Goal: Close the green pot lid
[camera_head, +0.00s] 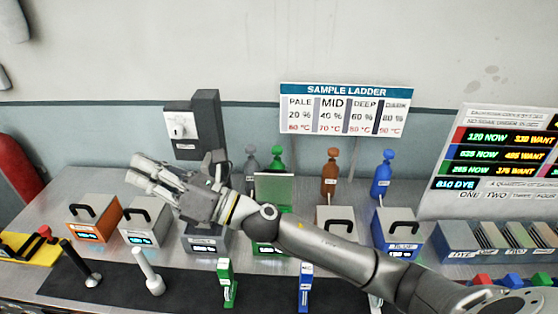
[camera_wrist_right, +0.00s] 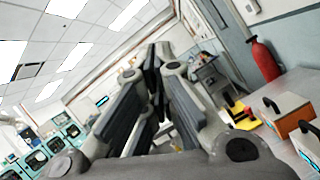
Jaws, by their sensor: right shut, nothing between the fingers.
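The green pot (camera_head: 268,248) stands on the bench in the middle of the head view, partly hidden behind my right arm. Its lid (camera_head: 274,188) stands upright, open, above the pot's back. My right gripper (camera_head: 142,176) is shut and empty, raised at the left over the orange and white pots and pointing left, away from the green pot. Its closed fingers also fill the middle of the right wrist view (camera_wrist_right: 155,85). My left gripper is not in view.
Pots with black handles stand in a row: orange (camera_head: 95,218), white (camera_head: 145,222) and blue (camera_head: 398,234). Bottles (camera_head: 330,172) stand behind. A dark mat (camera_head: 190,287) with upright tools lies in front. The sample ladder sign (camera_head: 344,110) is at the back.

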